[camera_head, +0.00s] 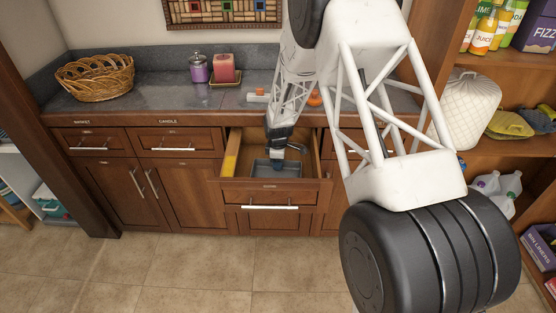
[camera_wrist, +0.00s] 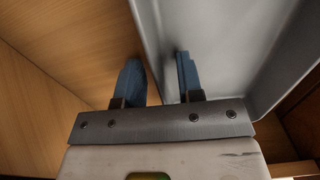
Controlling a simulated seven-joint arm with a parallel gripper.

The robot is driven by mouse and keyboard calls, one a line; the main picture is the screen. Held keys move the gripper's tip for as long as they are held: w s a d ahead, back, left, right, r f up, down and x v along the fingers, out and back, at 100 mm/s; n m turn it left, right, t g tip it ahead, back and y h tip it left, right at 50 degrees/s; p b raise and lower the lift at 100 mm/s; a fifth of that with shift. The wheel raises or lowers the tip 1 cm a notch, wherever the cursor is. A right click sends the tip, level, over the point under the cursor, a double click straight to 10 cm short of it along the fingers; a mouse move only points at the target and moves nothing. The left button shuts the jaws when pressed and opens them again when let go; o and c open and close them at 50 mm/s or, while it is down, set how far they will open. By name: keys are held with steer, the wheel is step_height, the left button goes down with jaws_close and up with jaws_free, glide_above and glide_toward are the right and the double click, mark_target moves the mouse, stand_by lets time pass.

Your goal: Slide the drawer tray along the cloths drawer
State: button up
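The cloths drawer (camera_head: 313,177) is pulled out in the middle of the cabinet. A grey tray (camera_head: 262,171) sits inside it, with wooden floor showing beside it. My gripper (camera_head: 279,150) reaches down into the drawer at the tray's back part. In the wrist view my gripper (camera_wrist: 160,65) has its two blue fingers apart, astride a wall of the tray (camera_wrist: 220,45). One finger is over the wooden side and the other is inside the tray. A gap shows between the fingers and the wall. The fingertips are small and partly hidden in the head view.
A yellow item (camera_head: 230,165) lies at the drawer's left side. A wicker basket (camera_head: 96,78), a purple jar (camera_head: 199,70) and a red candle (camera_head: 224,68) stand on the counter (camera_head: 160,97). Shelves with bottles and bags are on the right. My arm covers the cabinet's right part.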

mark_target(278, 174)
jaws_close()
steer(key=shift+s, duration=0.1)
stand_by(0.3)
steer(key=shift+s+d, duration=0.1)
steer(key=shift+s, duration=1.9)
jaws_free()
